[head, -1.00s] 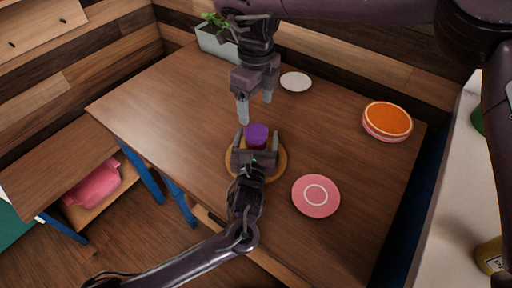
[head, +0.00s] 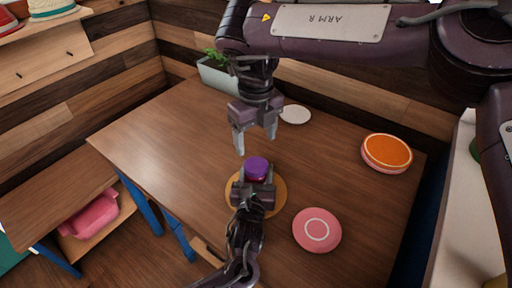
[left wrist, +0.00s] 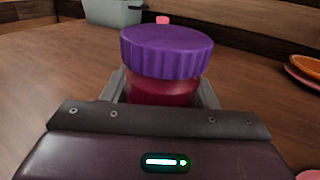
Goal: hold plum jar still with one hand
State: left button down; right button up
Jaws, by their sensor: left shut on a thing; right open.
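The plum jar (head: 256,168) has a ribbed purple lid and a dark red body. It stands upright on a round wooden board (head: 279,203) on the table. My left gripper (head: 255,181) is shut on the jar's body, with a finger on each side. In the left wrist view the jar (left wrist: 165,60) sits between the fingers, its lid above them and its lower part hidden by the gripper. My right gripper (head: 256,145) is open and empty, pointing down just above and behind the jar, apart from the lid.
A pink plate (head: 317,230) lies to the right of the board. An orange-topped stack of plates (head: 386,152) is at the right and a white plate (head: 295,114) at the back. A planter (head: 218,76) stands at the back edge. The table's left part is clear.

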aim_at(256, 164)
jog(key=m, duration=0.4)
jog(key=shift+m, duration=0.3)
jog(key=m, duration=0.8)
jog(key=shift+m, duration=0.3)
jog(key=m, duration=0.5)
jog(key=shift+m, duration=0.4)
jog(key=shift+f, duration=4)
jog(key=shift+c, duration=0.4)
